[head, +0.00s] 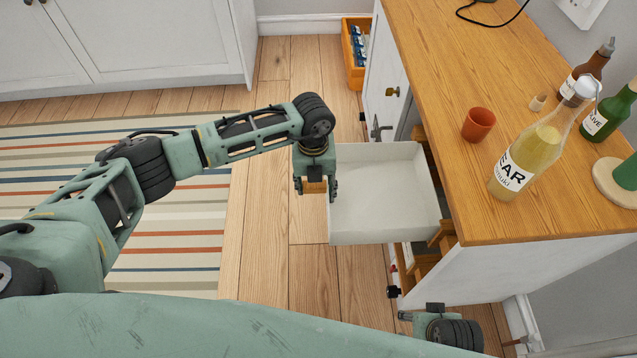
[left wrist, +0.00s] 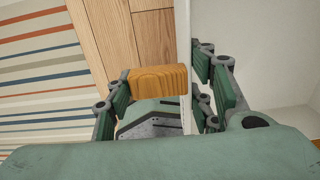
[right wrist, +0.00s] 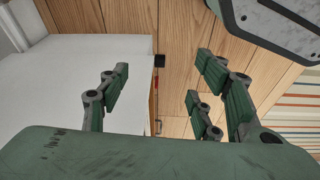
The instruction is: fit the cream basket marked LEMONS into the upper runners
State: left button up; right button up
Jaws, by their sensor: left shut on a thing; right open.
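A cream basket (head: 385,190), open at the top and empty, juts out of the cabinet's open front roughly level. Its far end lies at the opening, between wooden runners (head: 441,233). I cannot tell whether it rests on them. No LEMONS marking shows. My left gripper (head: 316,190) is shut at the basket's near end, on its wooden handle (left wrist: 158,81); the cream wall also shows in the left wrist view (left wrist: 183,60). My right gripper (head: 420,312) is open and empty, low beside the cabinet's near corner; it also shows in the right wrist view (right wrist: 160,88).
The wooden worktop (head: 500,120) holds a red cup (head: 478,124), a large yellow bottle (head: 535,150) and other bottles. A white cabinet door (head: 384,75) with a brass knob stands beyond the basket. An orange crate (head: 353,70) sits on the floor. Floor left of the basket is clear.

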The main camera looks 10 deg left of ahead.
pick_arm(q)
jog(key=shift+s+a+p, duration=0.2)
jog(key=shift+a+p, duration=0.05)
jog(key=shift+a, duration=0.45)
jog(key=shift+s+a+p, duration=0.15)
jog(key=shift+a+p, duration=0.1)
jog(key=shift+a, duration=0.4)
pick_arm(e)
jog(key=shift+s+f, duration=0.3)
jog(key=shift+f, duration=0.6)
jog(key=shift+s+f, duration=0.3)
jog(key=shift+f, duration=0.55)
jog(key=shift+s+d+f, duration=0.1)
jog(key=shift+s+f, duration=0.25)
jog(key=shift+f, duration=0.2)
pick_arm(q)
jog(key=shift+d, duration=0.1)
pick_arm(e)
jog(key=shift+w+f, duration=0.1)
jog(key=shift+f, duration=0.1)
